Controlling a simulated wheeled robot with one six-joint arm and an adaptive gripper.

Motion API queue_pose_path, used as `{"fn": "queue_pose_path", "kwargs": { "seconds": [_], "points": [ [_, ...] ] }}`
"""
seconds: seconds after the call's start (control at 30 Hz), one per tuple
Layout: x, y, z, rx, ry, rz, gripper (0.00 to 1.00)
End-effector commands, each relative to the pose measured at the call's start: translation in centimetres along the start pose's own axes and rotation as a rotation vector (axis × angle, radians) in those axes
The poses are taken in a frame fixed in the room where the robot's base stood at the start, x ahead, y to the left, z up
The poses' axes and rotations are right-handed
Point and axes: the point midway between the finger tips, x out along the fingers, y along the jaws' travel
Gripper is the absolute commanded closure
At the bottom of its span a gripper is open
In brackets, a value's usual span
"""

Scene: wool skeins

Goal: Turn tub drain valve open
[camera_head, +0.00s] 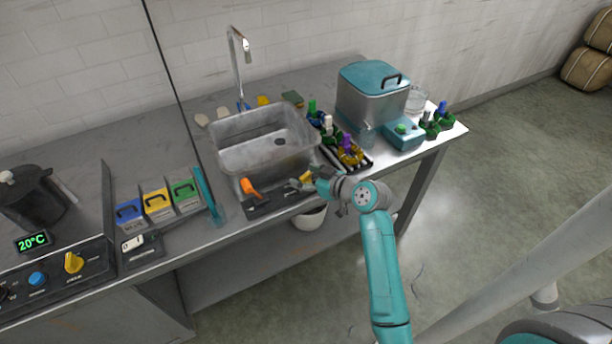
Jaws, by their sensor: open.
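The metal tub (240,160) stands on the bench under a tall tap, with a dark round drain hole in its floor. An orange handle (249,187) sits low at the tub's front, above a dark strip on the bench edge; it looks like the drain valve, but its setting is too small to tell. My gripper (300,184) is open at the tub's front right corner, to the right of the orange handle and apart from it. A small yellow piece (306,177) shows right by the fingers; I cannot tell whether they touch it.
A dark rack of bottles (350,153) stands right of the tub, before a steel box with a teal lid (374,76). Blue, yellow and green handled boxes (157,202) stand left. A white bucket (309,217) is below the bench edge.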

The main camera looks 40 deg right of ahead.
Motion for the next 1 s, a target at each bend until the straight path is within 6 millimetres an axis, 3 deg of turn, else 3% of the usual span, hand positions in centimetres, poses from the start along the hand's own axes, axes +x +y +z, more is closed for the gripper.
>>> {"fn": "queue_pose_path", "kwargs": {
  "seconds": [0.23, 0.47, 0.67, 1.0],
  "points": [
    [0.04, -0.01, -0.01, 0.000, 0.000, 0.000, 0.32],
    [0.03, -0.01, -0.01, 0.000, 0.000, 0.000, 0.89],
    [0.08, -0.12, 0.03, 0.007, -0.002, 0.014, 0.90],
    [0.13, -0.29, 0.07, 0.081, -0.004, 0.196, 0.90]
  ]
}}
